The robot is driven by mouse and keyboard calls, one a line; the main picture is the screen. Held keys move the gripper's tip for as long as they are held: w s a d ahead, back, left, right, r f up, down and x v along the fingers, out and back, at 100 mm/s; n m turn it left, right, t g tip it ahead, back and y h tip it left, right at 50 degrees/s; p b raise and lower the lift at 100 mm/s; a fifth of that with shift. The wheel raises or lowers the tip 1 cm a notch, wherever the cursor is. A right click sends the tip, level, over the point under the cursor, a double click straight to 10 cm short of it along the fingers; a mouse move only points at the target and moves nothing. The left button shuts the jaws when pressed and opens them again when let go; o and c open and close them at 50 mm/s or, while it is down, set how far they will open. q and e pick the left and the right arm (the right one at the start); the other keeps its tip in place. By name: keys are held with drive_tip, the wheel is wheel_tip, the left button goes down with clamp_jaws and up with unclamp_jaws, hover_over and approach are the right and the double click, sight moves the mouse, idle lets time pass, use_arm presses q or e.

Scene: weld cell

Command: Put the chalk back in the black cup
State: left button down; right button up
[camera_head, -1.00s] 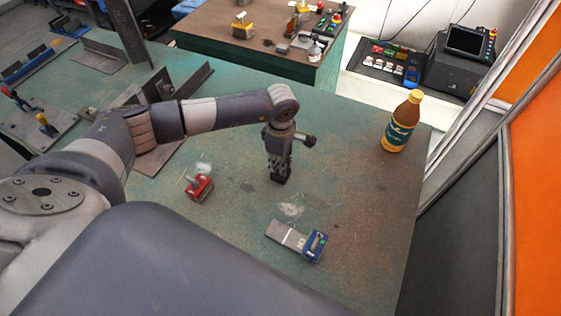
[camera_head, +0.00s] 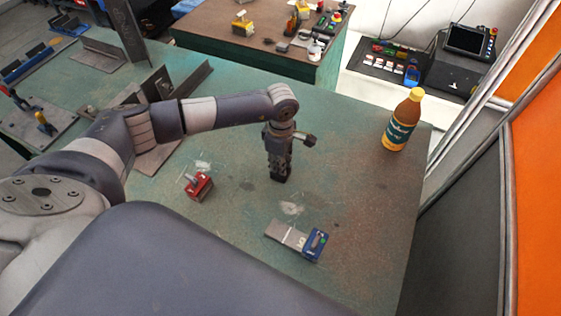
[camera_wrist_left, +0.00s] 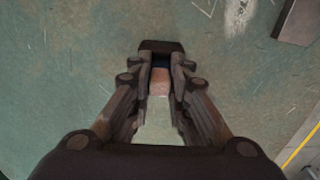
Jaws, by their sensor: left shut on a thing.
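My left gripper (camera_head: 279,177) points straight down over the green table, near its middle, with its tips close to the surface. The left wrist view shows its fingers (camera_wrist_left: 160,60) drawn close together, with a dark piece at the tips and a small pinkish-brown patch between them. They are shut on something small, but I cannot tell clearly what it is. I cannot make out the chalk or the black cup for certain in either view. My right gripper is not in view.
A red block-like tool (camera_head: 199,186) lies left of the gripper. A blue and grey tool (camera_head: 314,245) lies in front of it. A brown bottle with a yellow cap (camera_head: 402,122) stands near the right edge. Steel angles (camera_head: 182,82) lie at back left. White smudges (camera_head: 291,208) mark the table.

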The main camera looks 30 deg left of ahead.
use_arm(q)
drive_tip(key=c, duration=1.4)
unclamp_jaws()
drive_tip(key=shift+c, duration=0.2)
wheel_tip(320, 180, up, 12)
